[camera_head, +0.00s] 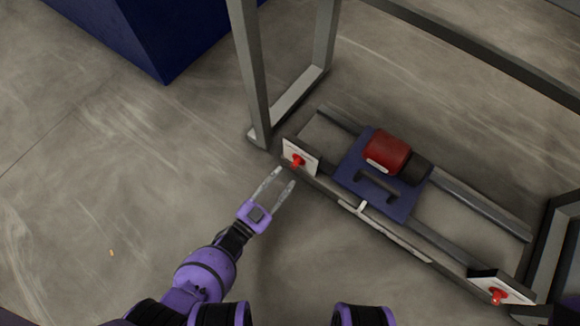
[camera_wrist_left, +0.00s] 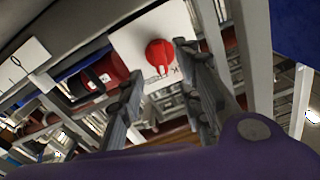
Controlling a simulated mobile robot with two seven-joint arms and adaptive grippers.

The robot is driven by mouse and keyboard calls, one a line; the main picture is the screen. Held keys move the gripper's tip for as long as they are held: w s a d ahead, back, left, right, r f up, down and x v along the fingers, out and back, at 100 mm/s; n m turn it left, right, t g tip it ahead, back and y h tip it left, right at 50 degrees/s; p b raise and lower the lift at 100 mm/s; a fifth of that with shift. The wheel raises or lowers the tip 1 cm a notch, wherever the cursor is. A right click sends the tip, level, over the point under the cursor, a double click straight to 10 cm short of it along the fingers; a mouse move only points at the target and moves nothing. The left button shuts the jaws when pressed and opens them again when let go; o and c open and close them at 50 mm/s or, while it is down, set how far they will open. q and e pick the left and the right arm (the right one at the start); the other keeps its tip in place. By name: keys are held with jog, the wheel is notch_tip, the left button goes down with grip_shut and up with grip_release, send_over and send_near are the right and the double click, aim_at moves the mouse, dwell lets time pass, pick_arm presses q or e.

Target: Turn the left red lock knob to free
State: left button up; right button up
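The left red lock knob (camera_head: 297,161) sits on a white plate (camera_head: 304,150) at the near left corner of the press frame. In the left wrist view the red knob (camera_wrist_left: 160,54) shows on its white plate, between and beyond the fingers. My left gripper (camera_head: 279,177) is open, its fingertips a short way left of and below the knob, apart from it. In the wrist view the left gripper's fingers (camera_wrist_left: 158,75) are spread with nothing between them. A second red knob (camera_head: 497,296) is on a plate at lower right. My right gripper is not in view.
A blue plate carriage (camera_head: 378,205) with a red motor (camera_head: 387,152) sits on the rails right of the knob. A grey upright post (camera_head: 249,75) rises just behind it. A dark blue block (camera_head: 165,35) stands at the upper left. The floor at left is clear.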

aim_at(293, 166)
pick_arm(q)
jog(key=b+x, duration=0.1)
jog(key=x, duration=0.4)
jog(key=shift+w+d+r+b, duration=0.1)
jog(key=shift+w+d+b, duration=0.05)
jog(key=shift+w+b, duration=0.2)
grip_shut()
